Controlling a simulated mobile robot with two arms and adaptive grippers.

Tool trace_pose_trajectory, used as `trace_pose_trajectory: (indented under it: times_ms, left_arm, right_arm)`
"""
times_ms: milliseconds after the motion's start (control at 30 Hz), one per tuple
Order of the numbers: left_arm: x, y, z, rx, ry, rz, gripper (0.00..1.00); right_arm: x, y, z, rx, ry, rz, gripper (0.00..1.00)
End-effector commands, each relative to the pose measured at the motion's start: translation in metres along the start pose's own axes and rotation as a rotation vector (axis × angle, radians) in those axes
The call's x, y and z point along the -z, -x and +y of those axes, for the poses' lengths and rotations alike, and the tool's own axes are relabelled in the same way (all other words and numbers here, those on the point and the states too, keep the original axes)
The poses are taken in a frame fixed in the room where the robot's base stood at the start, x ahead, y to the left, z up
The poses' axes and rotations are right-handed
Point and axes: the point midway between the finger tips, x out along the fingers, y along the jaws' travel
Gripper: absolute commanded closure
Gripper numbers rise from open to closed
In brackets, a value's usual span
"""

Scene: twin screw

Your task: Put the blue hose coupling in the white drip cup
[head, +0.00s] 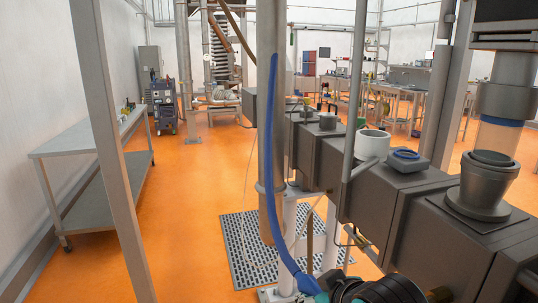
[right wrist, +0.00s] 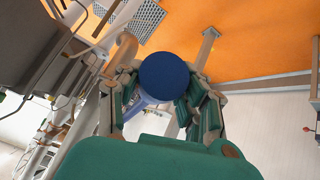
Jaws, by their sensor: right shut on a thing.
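A long, slightly curved blue piece, which I take for the blue hose coupling (head: 274,180), stands nearly upright in the head view. Its lower end reaches my right gripper (head: 318,288) at the bottom edge. In the right wrist view, its round blue end (right wrist: 167,77) faces the camera between the green fingers of my right gripper (right wrist: 162,98), which is shut on it. The white drip cup (head: 372,144) stands upright on the grey machine, above and to the right of my right gripper, well apart from it. Its inside is mostly hidden. My left gripper is out of view.
The grey machine (head: 394,222) fills the right side. A low blue-topped piece (head: 405,156) sits beside the cup, and a grey funnel (head: 480,187) stands farther right. A thin upright pole (head: 353,90) rises just left of the cup. A metal bench (head: 92,137) stands left over orange floor.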

Motion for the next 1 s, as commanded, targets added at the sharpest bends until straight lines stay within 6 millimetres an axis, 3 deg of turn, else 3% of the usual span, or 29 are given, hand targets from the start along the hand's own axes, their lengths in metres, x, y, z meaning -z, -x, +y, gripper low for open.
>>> trace_pose_trajectory:
  times_ms: [200,400,600,1000]
  left_arm:
    - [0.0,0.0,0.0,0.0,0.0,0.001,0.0]
    - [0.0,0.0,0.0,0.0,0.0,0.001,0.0]
    - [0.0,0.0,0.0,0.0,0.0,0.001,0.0]
    - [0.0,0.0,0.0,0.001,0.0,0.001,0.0]
  right_arm:
    - [-0.057,-0.01,0.034,-0.102,-0.108,-0.042,0.97]
    - [-0.095,-0.012,0.053,-0.169,-0.169,-0.06,0.97]
    - [-0.109,-0.011,0.059,-0.192,-0.191,-0.064,0.97]
    - [-0.11,-0.011,0.06,-0.194,-0.189,-0.063,0.97]
